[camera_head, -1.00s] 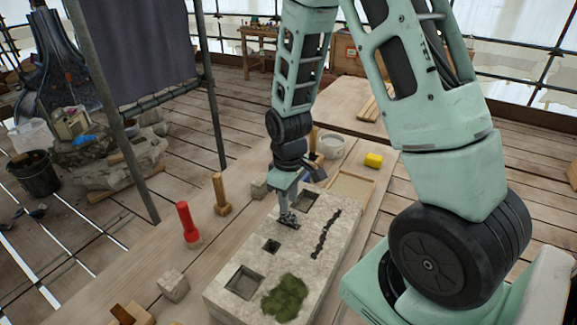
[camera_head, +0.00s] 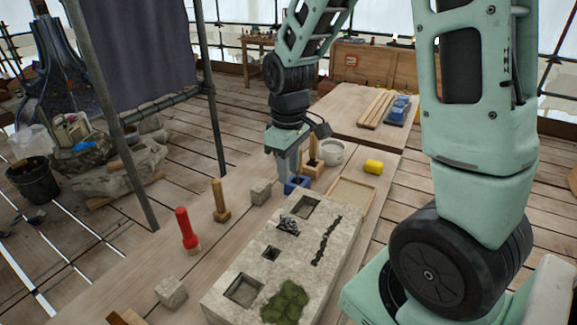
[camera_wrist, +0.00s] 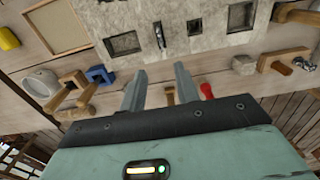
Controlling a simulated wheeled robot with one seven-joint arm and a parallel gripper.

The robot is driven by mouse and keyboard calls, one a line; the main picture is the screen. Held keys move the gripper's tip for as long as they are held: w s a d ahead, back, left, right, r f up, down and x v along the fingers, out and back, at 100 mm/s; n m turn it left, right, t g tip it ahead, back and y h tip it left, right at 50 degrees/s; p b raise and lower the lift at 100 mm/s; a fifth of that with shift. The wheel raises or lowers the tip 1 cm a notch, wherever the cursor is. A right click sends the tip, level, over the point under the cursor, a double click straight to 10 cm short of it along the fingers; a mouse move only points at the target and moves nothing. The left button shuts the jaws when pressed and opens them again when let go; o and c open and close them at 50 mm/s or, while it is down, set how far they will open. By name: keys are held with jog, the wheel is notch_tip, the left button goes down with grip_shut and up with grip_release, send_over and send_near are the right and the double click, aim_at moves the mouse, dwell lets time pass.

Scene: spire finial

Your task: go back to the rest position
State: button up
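My gripper (camera_head: 286,190) hangs with its fingers downward above the workbench, just past the far left edge of the pale stone block (camera_head: 225,308). In the wrist view its two fingers (camera_wrist: 158,88) stand apart with nothing between them, so it is open and empty. The block also shows at the top of the wrist view (camera_wrist: 215,43). It has several square recesses, a dark crack and a green moss patch (camera_head: 285,300). A small dark grey piece (camera_head: 288,226) sits on the block near the far recess; whether it is seated in a recess I cannot tell.
Beside the block are a red-handled tool (camera_head: 187,230), a wooden mallet (camera_head: 220,201) and small stone cubes (camera_head: 260,191). A blue item (camera_head: 297,184), a white mug (camera_head: 332,153), a yellow cylinder (camera_head: 374,166) and a shallow wooden tray (camera_head: 352,196) lie near the far end. A scaffold pole (camera_head: 120,135) stands left.

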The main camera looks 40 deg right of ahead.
jog(key=s+a+r+n, duration=0.1)
jog(key=s+a, duration=0.2)
jog(key=a, duration=0.4)
jog(key=s+a+n, duration=0.1)
jog(key=s+a, duration=0.2)
jog(key=a, duration=0.5)
jog(key=s+a+n+b, duration=0.1)
jog(key=s+a, duration=0.6)
jog(key=s, duration=0.4)
jog(key=shift+s+a+r+n+y, duration=0.3)
jog(key=shift+s+r+n, duration=0.05)
jog(key=shift+s+n, duration=0.05)
